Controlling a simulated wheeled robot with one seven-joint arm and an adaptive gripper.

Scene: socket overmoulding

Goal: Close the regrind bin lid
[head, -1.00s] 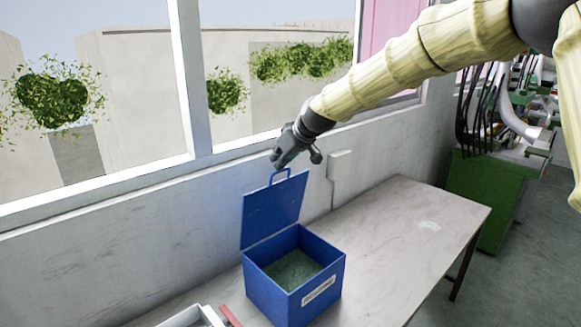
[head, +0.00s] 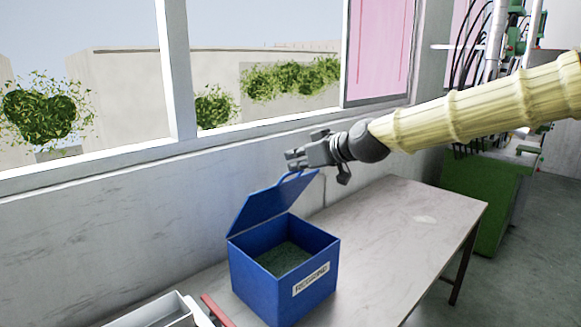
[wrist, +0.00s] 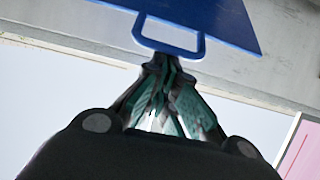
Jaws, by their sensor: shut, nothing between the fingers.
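The blue regrind bin (head: 262,287) stands on the table with a white label on its front and dark granules inside. My gripper (head: 290,160) is shut and empty, just above and behind the handle. In the wrist view my fingertips (wrist: 165,62) are close to the handle's bar; I cannot tell whether they touch it.
The grey table (head: 400,235) is clear to the right of the bin. A white tray (head: 160,315) and a red strip (head: 217,311) lie at its left front. The wall and window (head: 176,75) are close behind. A green machine (head: 478,195) stands at the right.

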